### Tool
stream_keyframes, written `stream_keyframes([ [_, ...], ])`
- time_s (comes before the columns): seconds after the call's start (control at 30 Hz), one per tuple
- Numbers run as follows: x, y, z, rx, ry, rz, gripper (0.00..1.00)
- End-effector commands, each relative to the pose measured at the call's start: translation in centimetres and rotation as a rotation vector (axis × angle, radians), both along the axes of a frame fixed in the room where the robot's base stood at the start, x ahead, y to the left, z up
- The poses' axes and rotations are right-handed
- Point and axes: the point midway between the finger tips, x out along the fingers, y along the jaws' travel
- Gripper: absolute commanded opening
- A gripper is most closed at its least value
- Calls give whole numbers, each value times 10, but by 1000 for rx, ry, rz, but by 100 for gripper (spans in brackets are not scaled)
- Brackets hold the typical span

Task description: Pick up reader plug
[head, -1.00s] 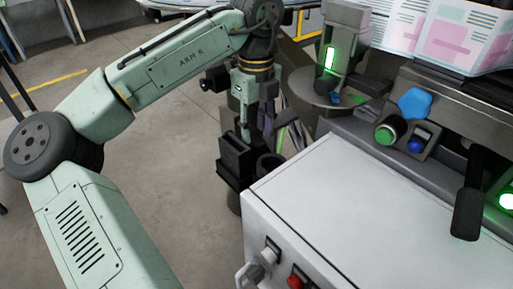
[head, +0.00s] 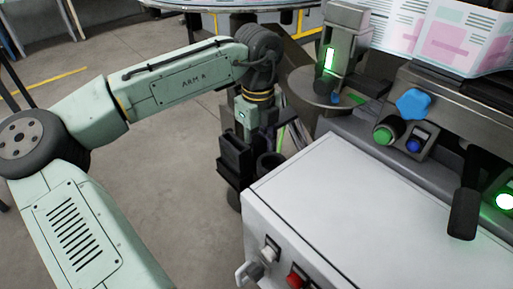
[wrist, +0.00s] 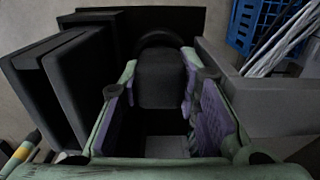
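A dark rounded block (wrist: 160,78), which I take to be the reader plug, stands between my gripper's fingertips in the wrist view. My gripper (wrist: 159,88) has its purple-padded fingers spread, one on each side of the block. Any gaps between pads and block are very narrow, and contact cannot be made out. In the head view my gripper (head: 246,125) points down among the black holders beside the white cabinet. Its fingertips and the plug are hidden there.
Black upright boxes (wrist: 70,85) stand close to the left finger in the wrist view. A grey bin wall (wrist: 265,105) is close on the right, with a blue crate (wrist: 262,25) beyond. In the head view, the white cabinet (head: 340,215) is right of the holders.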

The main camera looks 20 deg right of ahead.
Motion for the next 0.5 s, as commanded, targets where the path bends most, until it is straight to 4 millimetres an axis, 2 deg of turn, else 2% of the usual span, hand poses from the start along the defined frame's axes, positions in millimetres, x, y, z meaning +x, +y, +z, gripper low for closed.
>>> stream_keyframes([
  [0.3,0,0,0,0,0,0,0],
  [0.5,0,0,1,-1,0,0,0],
])
